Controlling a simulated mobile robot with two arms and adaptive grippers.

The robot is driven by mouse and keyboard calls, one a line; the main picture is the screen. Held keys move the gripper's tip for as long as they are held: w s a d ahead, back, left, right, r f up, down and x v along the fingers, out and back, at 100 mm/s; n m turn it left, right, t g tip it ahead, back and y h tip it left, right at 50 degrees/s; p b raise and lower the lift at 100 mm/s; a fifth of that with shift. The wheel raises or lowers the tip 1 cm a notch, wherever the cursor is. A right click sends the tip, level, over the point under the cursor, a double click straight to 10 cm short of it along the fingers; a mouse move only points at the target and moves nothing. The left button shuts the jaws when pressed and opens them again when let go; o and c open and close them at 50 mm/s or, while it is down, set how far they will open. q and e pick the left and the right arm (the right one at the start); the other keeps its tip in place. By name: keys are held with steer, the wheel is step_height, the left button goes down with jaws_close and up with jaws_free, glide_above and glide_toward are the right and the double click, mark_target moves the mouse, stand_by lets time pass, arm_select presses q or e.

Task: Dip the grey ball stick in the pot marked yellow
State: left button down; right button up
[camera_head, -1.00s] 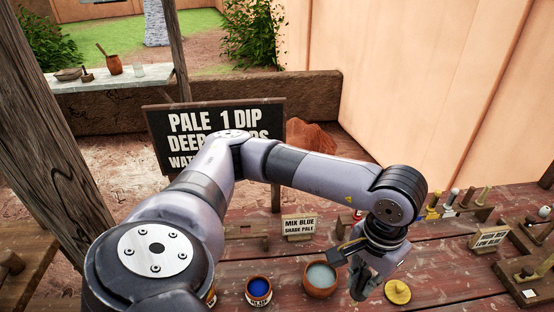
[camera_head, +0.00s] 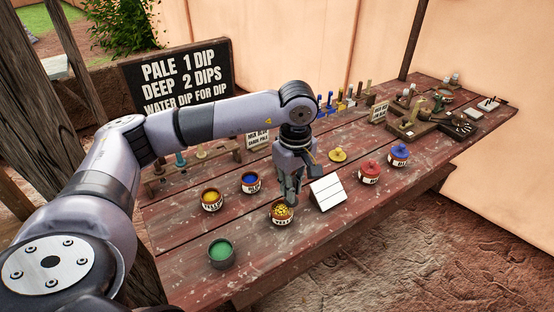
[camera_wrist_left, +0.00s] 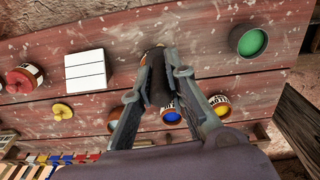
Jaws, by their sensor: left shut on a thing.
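My left gripper (camera_head: 290,201) points down over the table, close above a pot with yellow-speckled contents (camera_head: 281,213). In the left wrist view, a dark grey thing (camera_wrist_left: 160,86) shows between its fingers (camera_wrist_left: 158,103). Its shape is mostly hidden, so I cannot confirm that it is the grey ball stick. The pot with yellow paint (camera_head: 211,197) has a label that appears to read yellow. It stands left of my gripper, and also shows in the left wrist view (camera_wrist_left: 219,104). My right gripper is not in view.
A blue paint pot (camera_head: 250,183) stands beside the yellow one, and a green pot (camera_head: 221,254) at the near edge. A white tile (camera_head: 328,194), yellow lid (camera_head: 338,155), red pot (camera_head: 370,172) and blue-lidded pot (camera_head: 398,155) lie right. Racks of sticks line the back.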

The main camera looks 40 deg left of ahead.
arm_select(q)
steer(key=w+a+n, duration=0.5)
steer(key=a+n, duration=0.1)
steer(key=n, duration=0.2)
step_height(320, 180, down, 6)
steer(key=b, duration=0.3)
steer(key=shift+w+a+r, duration=0.1)
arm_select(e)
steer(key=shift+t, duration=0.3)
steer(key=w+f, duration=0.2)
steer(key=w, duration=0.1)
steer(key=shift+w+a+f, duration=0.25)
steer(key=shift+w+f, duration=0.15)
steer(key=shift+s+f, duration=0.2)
arm_select(q)
steer(key=shift+b, duration=0.4)
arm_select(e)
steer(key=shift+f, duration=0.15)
arm_select(q)
steer(key=shift+f+b, duration=1.35)
steer(key=shift+f, duration=0.5)
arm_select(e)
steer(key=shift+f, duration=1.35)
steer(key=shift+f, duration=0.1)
